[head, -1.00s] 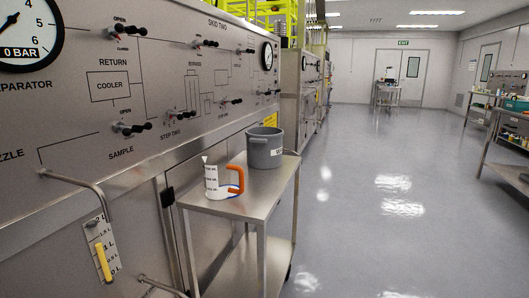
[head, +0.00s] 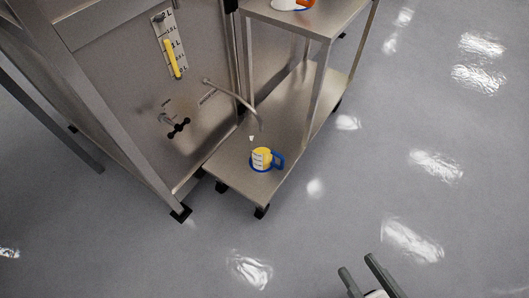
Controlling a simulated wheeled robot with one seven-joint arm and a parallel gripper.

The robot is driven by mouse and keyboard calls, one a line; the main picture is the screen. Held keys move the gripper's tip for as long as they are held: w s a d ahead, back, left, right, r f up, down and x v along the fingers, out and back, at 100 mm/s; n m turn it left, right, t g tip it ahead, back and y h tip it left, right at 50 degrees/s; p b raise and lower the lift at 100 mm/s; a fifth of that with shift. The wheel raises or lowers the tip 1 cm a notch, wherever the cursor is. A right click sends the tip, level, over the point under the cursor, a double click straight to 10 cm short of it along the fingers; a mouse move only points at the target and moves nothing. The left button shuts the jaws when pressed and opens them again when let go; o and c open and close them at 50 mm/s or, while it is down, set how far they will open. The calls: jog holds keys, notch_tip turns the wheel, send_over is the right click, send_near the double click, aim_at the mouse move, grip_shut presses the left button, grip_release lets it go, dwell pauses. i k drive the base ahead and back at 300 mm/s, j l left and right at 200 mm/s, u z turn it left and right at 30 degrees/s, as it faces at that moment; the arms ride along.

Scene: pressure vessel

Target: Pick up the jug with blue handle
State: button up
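The jug with the blue handle (head: 261,159) stands upright on the lower shelf of a steel cart, near its front end. Its body looks yellow with a white marked label, and its handle points right. A thin curved pipe (head: 234,94) ends just above it. My gripper (head: 356,262) shows at the bottom right edge, its two grey fingers apart with nothing between them. It is over the floor, to the right of and well apart from the jug. Most of my gripper's base is cut off by the frame.
The cart's lower shelf (head: 235,180) lies under its upper shelf (head: 295,22), where a jug with an orange handle (head: 304,4) is partly cut off. A steel panel with a yellow level gauge (head: 173,57) stands left. The floor (head: 400,150) at right is clear.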

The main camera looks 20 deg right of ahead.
aim_at(262, 151)
jog(key=i+j+z, duration=0.15)
jog(key=j, duration=0.3)
jog(key=i+j+z, duration=0.15)
jog(key=j, duration=0.25)
jog(key=i+j+z, duration=0.15)
jog(key=j, duration=0.35)
jog(key=i+j+z, duration=0.15)
jog(key=j, duration=0.3)
jog(key=j+z, duration=0.1)
jog(key=j, duration=0.4)
jog(key=i, duration=0.05)
